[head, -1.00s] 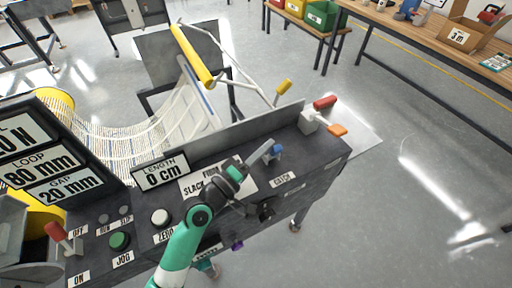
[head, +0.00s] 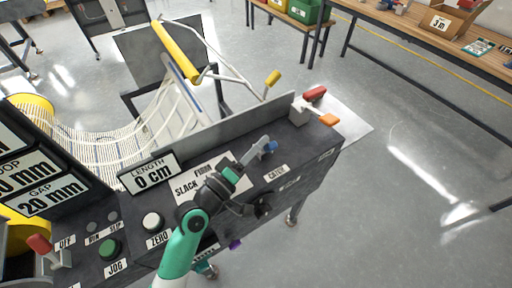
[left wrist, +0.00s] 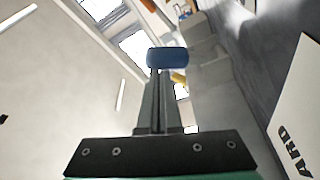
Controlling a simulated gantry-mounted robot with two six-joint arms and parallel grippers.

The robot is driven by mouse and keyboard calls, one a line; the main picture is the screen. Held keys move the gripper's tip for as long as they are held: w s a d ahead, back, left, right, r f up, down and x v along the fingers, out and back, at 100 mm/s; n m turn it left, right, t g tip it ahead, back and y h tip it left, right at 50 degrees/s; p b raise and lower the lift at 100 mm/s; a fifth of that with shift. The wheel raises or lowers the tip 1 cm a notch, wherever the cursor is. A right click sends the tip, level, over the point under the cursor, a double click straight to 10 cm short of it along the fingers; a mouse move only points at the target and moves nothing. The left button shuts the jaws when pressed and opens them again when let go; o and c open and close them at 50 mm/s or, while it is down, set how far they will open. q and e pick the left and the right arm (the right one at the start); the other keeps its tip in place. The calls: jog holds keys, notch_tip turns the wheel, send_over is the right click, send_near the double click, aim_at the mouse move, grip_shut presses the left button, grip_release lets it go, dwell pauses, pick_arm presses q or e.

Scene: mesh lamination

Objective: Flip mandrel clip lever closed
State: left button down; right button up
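My left gripper (head: 258,148) is over the right half of the dark console, its fingers pointing at a small blue knob (head: 271,147) behind the CATCH label. In the left wrist view the fingers (left wrist: 158,82) are together, with only a thin slit between them, and the blue knob (left wrist: 167,57) is just past their tips. I cannot tell whether they touch it. A white block at the console's right end carries a red handle (head: 315,94) and an orange handle (head: 329,119). No part is labelled as the mandrel clip lever. My right gripper is out of view.
A low grey plate (head: 230,133) runs along the console's back edge. Behind it are a yellow roller (head: 178,53), a white tube frame and hanging mesh (head: 90,128). A red lever (head: 40,244) and buttons are at the left. The floor to the right is clear.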

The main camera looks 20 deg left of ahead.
pick_arm(q)
jog(key=s+d+r+p, duration=0.3)
jog(key=s+r+p, duration=0.8)
jog(key=s+r, duration=0.1)
jog(key=shift+s+r+p, duration=0.4)
jog(key=shift+s, duration=0.4)
jog(key=shift+d, duration=0.1)
